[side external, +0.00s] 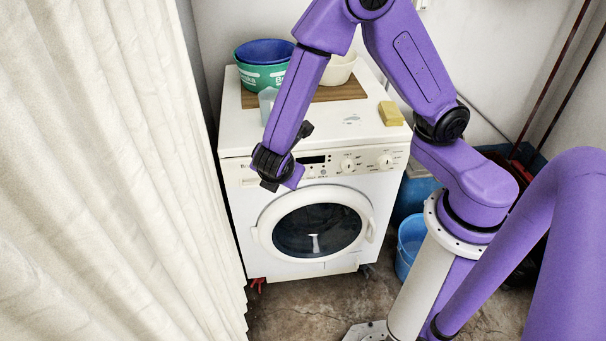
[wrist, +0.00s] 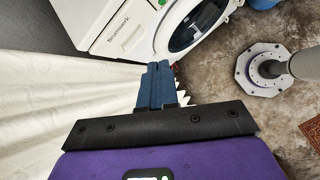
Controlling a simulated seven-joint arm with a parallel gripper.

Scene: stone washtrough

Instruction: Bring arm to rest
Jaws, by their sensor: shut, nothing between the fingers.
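My gripper (wrist: 158,66) shows in the wrist view with its blue fingers together and nothing between them. In the side view my purple arm folds up high and comes down so that its end hangs in front of the upper front of the white washing machine (side external: 232,190). The fingers themselves are hard to make out in that view. In the wrist view the fingers point toward the machine's front, near its round door (wrist: 197,25).
On the machine stand a green tub (side external: 262,77) with a blue bowl (side external: 262,50) in it, a cream bowl (side external: 340,68), a wooden board (side external: 345,90) and a yellow sponge (side external: 391,113). A pale curtain (side external: 110,170) hangs at left. Blue buckets (side external: 408,245) stand at right.

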